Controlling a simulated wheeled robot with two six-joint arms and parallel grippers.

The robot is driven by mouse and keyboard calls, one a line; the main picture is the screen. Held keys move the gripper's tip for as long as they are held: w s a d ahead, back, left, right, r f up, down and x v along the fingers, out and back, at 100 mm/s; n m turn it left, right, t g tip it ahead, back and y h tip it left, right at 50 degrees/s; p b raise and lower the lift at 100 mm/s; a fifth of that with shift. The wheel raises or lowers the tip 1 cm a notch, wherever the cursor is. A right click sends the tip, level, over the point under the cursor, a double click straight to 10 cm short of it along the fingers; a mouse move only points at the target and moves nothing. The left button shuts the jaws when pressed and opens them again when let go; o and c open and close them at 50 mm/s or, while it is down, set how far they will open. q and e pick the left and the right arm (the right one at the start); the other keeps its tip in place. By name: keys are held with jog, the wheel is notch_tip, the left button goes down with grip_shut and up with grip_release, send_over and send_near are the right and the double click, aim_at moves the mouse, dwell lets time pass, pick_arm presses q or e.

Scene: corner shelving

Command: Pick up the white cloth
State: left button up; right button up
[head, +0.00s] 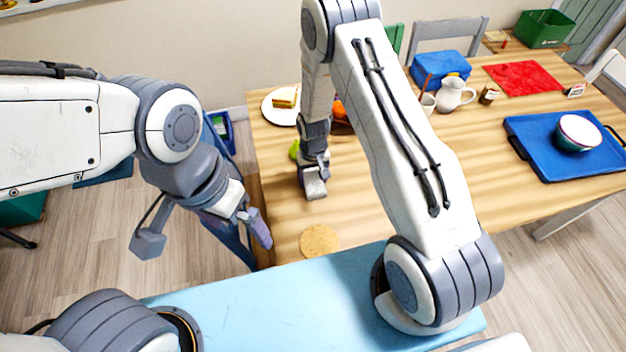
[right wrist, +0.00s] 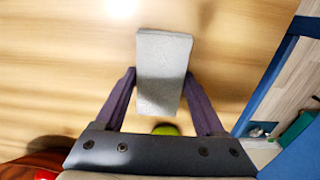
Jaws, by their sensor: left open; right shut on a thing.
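The white cloth (right wrist: 163,75) shows in the right wrist view as a light grey-white folded oblong between the two purple fingers of my right gripper (right wrist: 162,72). The gripper is shut on it. In the head view my right gripper (head: 313,176) points down over the left part of the wooden table, with the cloth (head: 315,189) at its tips. I cannot tell whether the cloth touches the tabletop. My left gripper (head: 255,224) is open and empty, left of the table's near left edge.
A green fruit (head: 294,149) lies close beside my right gripper. A plate with a sandwich (head: 284,98) and an orange (head: 339,109) are behind it. A round cork mat (head: 319,240) lies nearer. A blue tray (head: 535,160) with a bowl (head: 578,133) stands at right. The middle tabletop is clear.

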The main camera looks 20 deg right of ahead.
aim_at(313, 179)
jog(key=shift+r, duration=0.1)
jog(key=shift+r, duration=0.55)
notch_tip(313, 179, up, 2)
jog(key=shift+w+r+b, duration=0.1)
jog(key=shift+r+b, duration=0.15)
jog(key=shift+b, duration=0.3)
jog(key=s+d+r+b, duration=0.2)
jog(key=s+d+r, duration=0.4)
jog(key=d, duration=0.4)
jog(key=shift+s+r, duration=0.15)
jog(key=shift+r, duration=0.45)
